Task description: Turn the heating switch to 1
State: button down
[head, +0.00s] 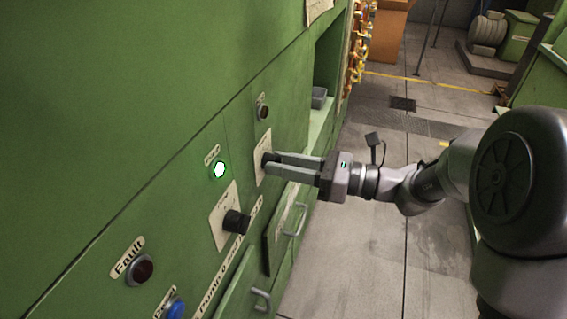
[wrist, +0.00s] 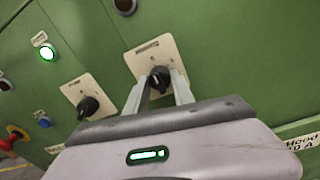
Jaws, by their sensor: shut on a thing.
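A black rotary switch (wrist: 159,79) on a pale label plate (wrist: 150,52) sits on the green cabinet front. The plate's lettering is too small to read, so I cannot confirm that it is the heating switch. The switch's pointer mark is not clear enough to tell its position. My gripper (head: 270,162) reaches in from the right, with its two fingers on either side of the switch and shut on it. The wrist view also shows my gripper (wrist: 158,90) with a finger at each side of the knob. In the head view the fingers mostly hide the knob.
A second black rotary switch (head: 236,222) on its own plate is nearby at lower left. A lit green lamp (head: 219,170), a dark red Fault lamp (head: 140,269) and a blue button (head: 175,309) are on the panel. Handles (head: 295,221) stick out below. Open floor (head: 370,250) lies to the right.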

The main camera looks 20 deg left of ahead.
jog(key=shift+r+p, duration=0.1)
jog(key=shift+p, duration=0.4)
jog(key=m+p, duration=1.2)
jog(key=p, duration=0.5)
jog(key=shift+f+y, duration=0.2)
jog(key=shift+y, duration=0.1)
jog(key=c, duration=1.1)
grip_release()
